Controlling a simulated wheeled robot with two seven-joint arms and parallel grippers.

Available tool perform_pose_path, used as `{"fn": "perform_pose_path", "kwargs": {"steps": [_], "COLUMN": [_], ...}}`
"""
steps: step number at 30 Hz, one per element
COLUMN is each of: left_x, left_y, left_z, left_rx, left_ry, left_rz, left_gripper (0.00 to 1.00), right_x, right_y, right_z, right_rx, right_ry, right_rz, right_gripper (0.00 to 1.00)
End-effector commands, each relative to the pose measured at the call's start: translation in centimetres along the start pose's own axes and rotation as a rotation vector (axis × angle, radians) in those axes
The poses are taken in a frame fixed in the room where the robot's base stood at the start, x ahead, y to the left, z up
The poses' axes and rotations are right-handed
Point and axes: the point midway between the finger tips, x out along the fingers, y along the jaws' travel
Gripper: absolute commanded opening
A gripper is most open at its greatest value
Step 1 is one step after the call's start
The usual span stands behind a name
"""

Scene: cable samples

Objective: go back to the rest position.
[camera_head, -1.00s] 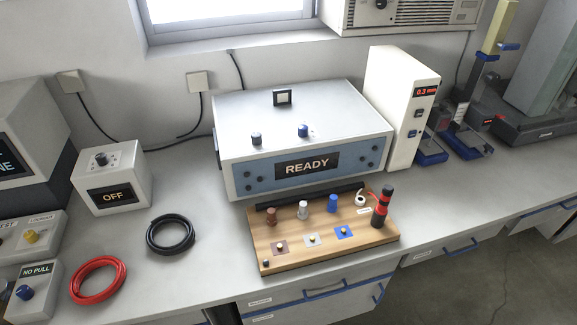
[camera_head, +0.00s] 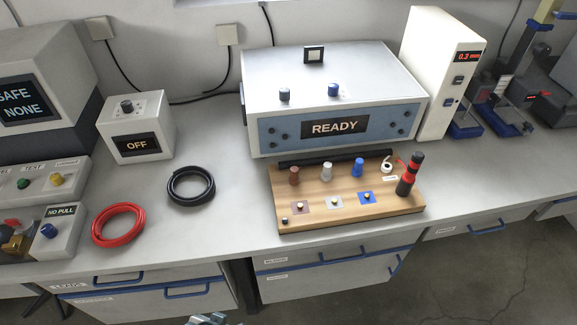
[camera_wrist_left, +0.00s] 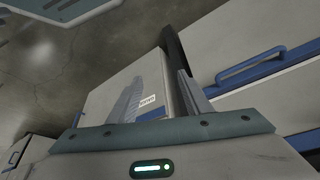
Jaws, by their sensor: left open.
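My left gripper (camera_wrist_left: 160,88) shows in the left wrist view, its two grey fingers apart with nothing between them. Behind the fingers are a cabinet front and a drawer with a blue handle (camera_wrist_left: 252,64), with grey floor at the upper left. The gripper touches nothing that I can see. In the head view, a small grey piece of my own hardware shows at the bottom edge; I cannot tell which arm it belongs to. My right gripper is not in view.
The bench holds a READY tester (camera_head: 330,80), a wooden board (camera_head: 330,218) with coloured posts, a black coil (camera_head: 190,187), a red coil (camera_head: 118,225), an OFF box (camera_head: 138,125) and a NO PULL box (camera_head: 60,235). Drawers (camera_head: 150,290) lie below the front edge. Bare bench separates the coils and board.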

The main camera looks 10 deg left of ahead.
Motion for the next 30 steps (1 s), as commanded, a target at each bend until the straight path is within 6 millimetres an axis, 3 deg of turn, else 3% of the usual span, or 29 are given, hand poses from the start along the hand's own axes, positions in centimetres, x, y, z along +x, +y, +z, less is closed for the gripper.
{"fn": "perform_pose_path", "kwargs": {"steps": [1, 6, 15, 21, 30], "left_x": [2.9, 9.8, 19.2, 22.1, 22.8], "left_y": [0.3, 1.3, 2.8, 3.4, 3.6], "left_z": [1.2, 4.3, 11.1, 14.5, 15.5], "left_rx": [0.001, 0.007, 0.018, 0.023, 0.025], "left_ry": [0.004, 0.046, 0.116, 0.153, 0.17], "left_rz": [0.004, 0.016, 0.037, 0.046, 0.05], "left_gripper": [0.45, 0.45, 0.45, 0.45, 0.45], "right_x": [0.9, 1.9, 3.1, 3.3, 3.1], "right_y": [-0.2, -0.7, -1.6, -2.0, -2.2], "right_z": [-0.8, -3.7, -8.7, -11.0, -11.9], "right_rx": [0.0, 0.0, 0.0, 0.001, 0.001], "right_ry": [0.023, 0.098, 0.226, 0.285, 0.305], "right_rz": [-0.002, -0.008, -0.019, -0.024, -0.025], "right_gripper": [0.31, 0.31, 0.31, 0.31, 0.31]}}
